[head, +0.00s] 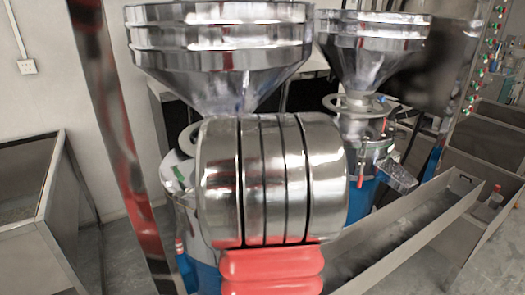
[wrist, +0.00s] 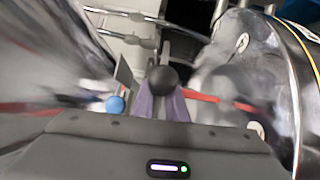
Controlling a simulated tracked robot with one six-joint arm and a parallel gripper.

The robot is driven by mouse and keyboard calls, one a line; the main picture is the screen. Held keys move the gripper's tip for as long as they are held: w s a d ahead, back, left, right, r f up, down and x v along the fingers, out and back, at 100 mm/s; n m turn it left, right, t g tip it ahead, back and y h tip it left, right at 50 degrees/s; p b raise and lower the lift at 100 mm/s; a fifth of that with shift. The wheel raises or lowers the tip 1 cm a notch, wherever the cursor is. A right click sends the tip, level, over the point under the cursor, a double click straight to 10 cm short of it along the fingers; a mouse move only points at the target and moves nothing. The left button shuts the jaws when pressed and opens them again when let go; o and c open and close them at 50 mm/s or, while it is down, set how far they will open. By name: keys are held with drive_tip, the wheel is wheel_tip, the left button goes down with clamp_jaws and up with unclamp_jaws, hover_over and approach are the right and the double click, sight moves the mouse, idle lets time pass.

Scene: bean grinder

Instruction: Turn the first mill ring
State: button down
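The near mill's wide metal hopper (head: 220,50) stands at upper left in the head view. Its ring is mostly hidden behind my banded silver and red arm; a curved grey edge (head: 186,138) shows at the left. In the wrist view a black ball knob (wrist: 162,80) sits at the purple fingertips of my gripper (wrist: 163,93). The fingers look close in on both sides of the knob; contact itself is hard to see. My gripper does not show in the head view.
The second mill stands behind right, with its hopper (head: 370,50) and grey ring (head: 358,105). A long metal trough (head: 420,230) runs at lower right, and a metal bin (head: 30,200) stands left. A blue ball (wrist: 115,104) and red rod (wrist: 215,98) flank the fingers.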

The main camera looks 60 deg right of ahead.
drive_tip(key=c, duration=1.7)
unclamp_jaws()
drive_tip(key=shift+s, duration=0.35)
drive_tip(key=shift+o, duration=0.2)
drive_tip(key=shift+v, duration=3.7)
drive_tip(key=shift+w, duration=0.1)
drive_tip(key=shift+c, duration=0.7)
